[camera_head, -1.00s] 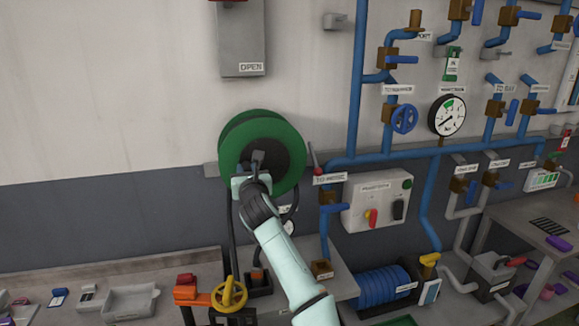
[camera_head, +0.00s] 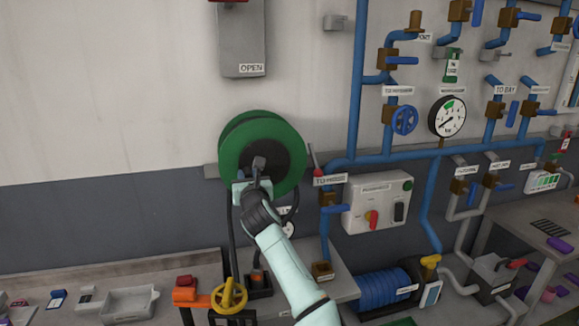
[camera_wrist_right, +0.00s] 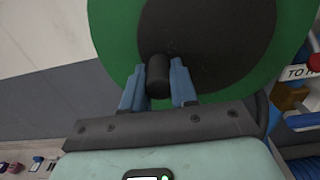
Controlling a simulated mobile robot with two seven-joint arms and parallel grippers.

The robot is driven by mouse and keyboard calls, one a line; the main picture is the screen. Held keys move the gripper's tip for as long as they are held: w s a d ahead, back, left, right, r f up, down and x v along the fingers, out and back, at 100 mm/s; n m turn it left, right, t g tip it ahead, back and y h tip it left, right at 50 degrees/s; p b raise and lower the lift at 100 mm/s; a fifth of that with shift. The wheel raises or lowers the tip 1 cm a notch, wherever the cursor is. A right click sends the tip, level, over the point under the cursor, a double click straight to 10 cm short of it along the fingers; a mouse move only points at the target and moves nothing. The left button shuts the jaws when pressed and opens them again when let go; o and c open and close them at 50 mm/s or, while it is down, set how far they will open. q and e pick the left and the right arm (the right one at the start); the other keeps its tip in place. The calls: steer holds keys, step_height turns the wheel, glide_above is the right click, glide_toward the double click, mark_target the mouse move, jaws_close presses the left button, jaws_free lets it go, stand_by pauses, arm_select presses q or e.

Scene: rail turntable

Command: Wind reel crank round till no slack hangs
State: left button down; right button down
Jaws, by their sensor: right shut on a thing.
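The green reel (camera_head: 231,150) is mounted on the wall left of the blue pipes. Its dark hub faces me. My right gripper (camera_wrist_right: 159,80) is shut on the black crank handle (camera_wrist_right: 158,72), with one blue-grey finger on each side, low in front of the hub. In the head view my right gripper (camera_head: 260,178) covers the lower part of the reel and much of the crank. A dark hose (camera_head: 232,235) hangs below the reel, partly hidden by my right arm; how much of it is slack I cannot tell. My left gripper is out of view.
A grey box marked OPEN (camera_head: 240,45) is above the reel. Blue pipes (camera_head: 356,95) and a switch panel (camera_head: 372,205) are close on the right. A yellow handwheel (camera_head: 229,296) and a grey tray (camera_head: 130,303) are below. Bare wall lies left of the reel.

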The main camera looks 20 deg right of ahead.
steer(key=shift+d+f, duration=0.3)
steer(key=shift+f, duration=0.5)
arm_select(q)
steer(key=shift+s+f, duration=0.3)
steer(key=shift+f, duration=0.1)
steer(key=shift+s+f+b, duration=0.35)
steer(key=shift+b, duration=0.1)
arm_select(e)
steer(key=shift+d+f, duration=0.5)
steer(key=shift+f, duration=0.05)
steer(key=shift+d, duration=0.1)
